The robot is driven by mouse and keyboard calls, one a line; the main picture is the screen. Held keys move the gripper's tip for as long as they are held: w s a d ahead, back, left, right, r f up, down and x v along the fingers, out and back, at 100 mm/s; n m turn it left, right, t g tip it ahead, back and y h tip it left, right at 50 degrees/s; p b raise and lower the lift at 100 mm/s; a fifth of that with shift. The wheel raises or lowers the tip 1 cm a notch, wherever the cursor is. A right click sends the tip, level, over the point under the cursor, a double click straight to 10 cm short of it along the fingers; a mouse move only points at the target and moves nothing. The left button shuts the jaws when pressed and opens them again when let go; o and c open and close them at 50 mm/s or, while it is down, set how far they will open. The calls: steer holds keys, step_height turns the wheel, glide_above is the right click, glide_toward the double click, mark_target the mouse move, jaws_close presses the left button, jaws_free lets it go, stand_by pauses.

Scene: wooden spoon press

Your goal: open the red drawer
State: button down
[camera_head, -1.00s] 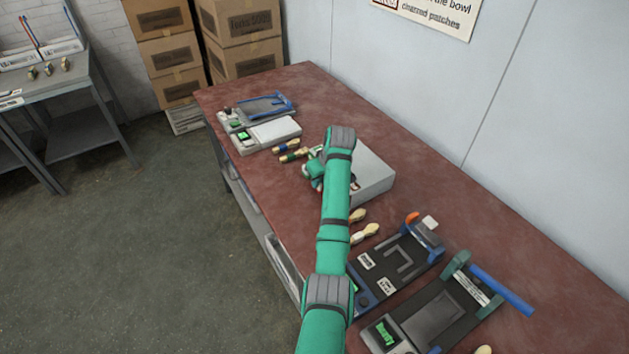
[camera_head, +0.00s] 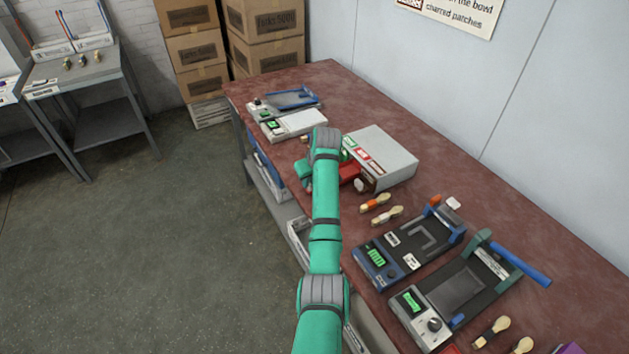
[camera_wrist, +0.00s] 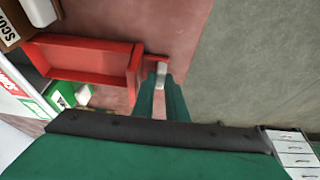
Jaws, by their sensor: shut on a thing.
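The red drawer (camera_head: 350,173) stands out from the front of the white cabinet (camera_head: 398,168) on the bench. In the wrist view the drawer (camera_wrist: 85,58) is pulled well out, and its tray looks empty. My gripper (camera_wrist: 161,85) is at the drawer's front, with its green fingers shut on the drawer's handle (camera_wrist: 161,70). In the head view my arm hides the fingertips and the drawer's front end.
A green-fronted drawer (camera_wrist: 60,97) and a brown-fronted one (camera_wrist: 18,22), each with a pale handle, flank the red drawer. Wooden spoons (camera_head: 386,215) and press devices (camera_head: 410,245) lie nearer on the bench. The floor (camera_head: 190,240) to the left is clear.

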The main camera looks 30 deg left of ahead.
steer(key=shift+s+a+f, duration=0.1)
steer(key=shift+s+f, duration=0.15)
steer(key=c, duration=2)
jaws_free()
steer(key=shift+c, duration=0.2)
steer(key=shift+w, duration=0.2)
steer(key=shift+s+a+r, duration=0.1)
steer(key=shift+s+a, duration=0.05)
steer(key=shift+a, duration=0.05)
steer(key=shift+d+r, duration=0.15)
steer(key=shift+r, duration=0.1)
steer(key=v, duration=1)
steer(key=shift+s+r, duration=0.1)
